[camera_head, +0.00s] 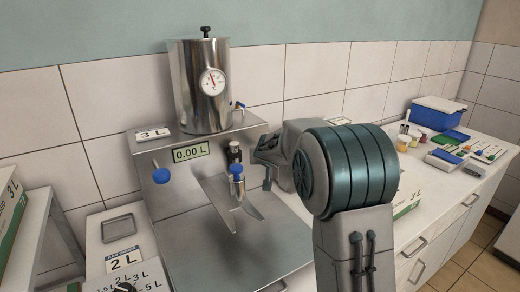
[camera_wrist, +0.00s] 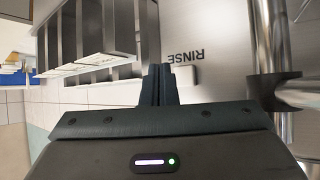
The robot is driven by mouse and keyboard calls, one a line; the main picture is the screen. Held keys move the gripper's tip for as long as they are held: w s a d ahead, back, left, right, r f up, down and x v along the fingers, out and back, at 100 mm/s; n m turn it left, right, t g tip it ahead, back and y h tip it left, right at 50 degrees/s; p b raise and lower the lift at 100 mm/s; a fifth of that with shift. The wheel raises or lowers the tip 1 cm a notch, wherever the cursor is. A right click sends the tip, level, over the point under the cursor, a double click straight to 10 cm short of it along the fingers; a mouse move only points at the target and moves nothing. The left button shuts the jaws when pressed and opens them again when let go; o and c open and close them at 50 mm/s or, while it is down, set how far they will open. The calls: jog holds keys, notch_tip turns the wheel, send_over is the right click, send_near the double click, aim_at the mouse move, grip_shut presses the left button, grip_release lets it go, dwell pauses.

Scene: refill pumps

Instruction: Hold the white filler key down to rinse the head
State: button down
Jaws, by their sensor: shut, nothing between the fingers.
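The white filler key (camera_wrist: 184,77) shows in the wrist view on the steel panel, under the word RINSE, which reads upside down. My gripper (camera_wrist: 160,72) is shut and empty, its fingertips overlapping the key's left part. I cannot tell whether they touch or press it. In the head view my gripper (camera_head: 267,185) is to the right of the steel filler (camera_head: 171,215), and the key is not visible there. The filling head (camera_head: 237,173) with its blue part points down beside the gripper. The display (camera_head: 191,152) reads 0.00 L.
A steel tank (camera_head: 199,92) with a gauge stands on the filler. A blue knob (camera_head: 161,175) is on its left front. A blue box (camera_head: 437,112) and several small items stand on the right counter (camera_head: 420,219). A 2 L card (camera_head: 123,258) lies at left.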

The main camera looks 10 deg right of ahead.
jog(key=shift+w+a, duration=0.25)
jog(key=shift+w, duration=0.35)
jog(key=shift+w+a, duration=0.2)
jog(key=shift+w, duration=0.35)
dwell(1.3)
jog(key=shift+w+a, duration=0.15)
jog(key=shift+w, duration=0.2)
